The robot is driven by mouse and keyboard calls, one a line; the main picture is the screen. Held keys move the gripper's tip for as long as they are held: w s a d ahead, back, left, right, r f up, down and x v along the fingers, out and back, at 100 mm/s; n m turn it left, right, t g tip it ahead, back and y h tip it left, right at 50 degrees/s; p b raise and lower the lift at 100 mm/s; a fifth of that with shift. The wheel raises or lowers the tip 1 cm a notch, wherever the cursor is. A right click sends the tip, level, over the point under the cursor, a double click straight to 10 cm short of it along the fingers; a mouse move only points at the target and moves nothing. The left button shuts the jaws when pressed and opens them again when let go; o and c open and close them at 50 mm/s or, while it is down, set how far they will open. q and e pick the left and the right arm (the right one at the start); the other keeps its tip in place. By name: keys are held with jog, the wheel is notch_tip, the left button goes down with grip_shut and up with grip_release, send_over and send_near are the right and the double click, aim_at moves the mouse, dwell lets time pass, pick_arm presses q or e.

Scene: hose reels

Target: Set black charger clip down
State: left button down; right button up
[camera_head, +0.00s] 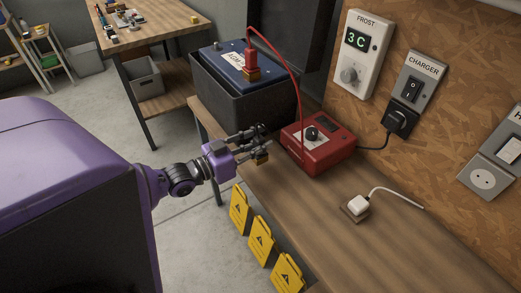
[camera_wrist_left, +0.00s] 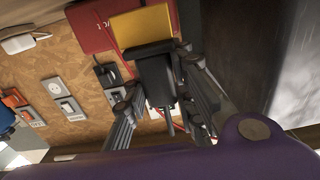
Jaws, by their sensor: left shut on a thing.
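My left gripper (camera_head: 257,144) is shut on the black charger clip (camera_wrist_left: 155,75), which has a brass-yellow jaw end. The red clip (camera_head: 250,66) stands on the blue battery (camera_head: 236,63), with a red cable running to the charger. My right gripper is out of view.
The battery sits in a black box (camera_head: 238,95) at the bench's back. Yellow warning tags (camera_head: 262,240) hang along the front edge. Wall sockets and switches line the board at right.

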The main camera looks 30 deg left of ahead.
pick_arm(q)
jog(key=shift+w+a+f, duration=0.15)
jog(key=shift+w+f, duration=0.05)
jog(key=shift+f, duration=0.05)
notch_tip(320, 180, down, 3)
jog(key=shift+r, duration=0.2)
jog(key=shift+f, duration=0.25)
jog(key=shift+r, duration=0.1)
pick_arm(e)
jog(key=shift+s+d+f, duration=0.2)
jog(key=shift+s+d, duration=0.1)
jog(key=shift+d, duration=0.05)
pick_arm(q)
jog(key=shift+f+b, duration=0.25)
jog(key=shift+b, duration=0.05)
jog(key=c, duration=1.5)
grip_release()
jog(key=shift+o, duration=0.2)
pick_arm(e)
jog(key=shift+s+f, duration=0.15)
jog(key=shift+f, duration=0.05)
pick_arm(q)
jog(key=shift+r, duration=0.15)
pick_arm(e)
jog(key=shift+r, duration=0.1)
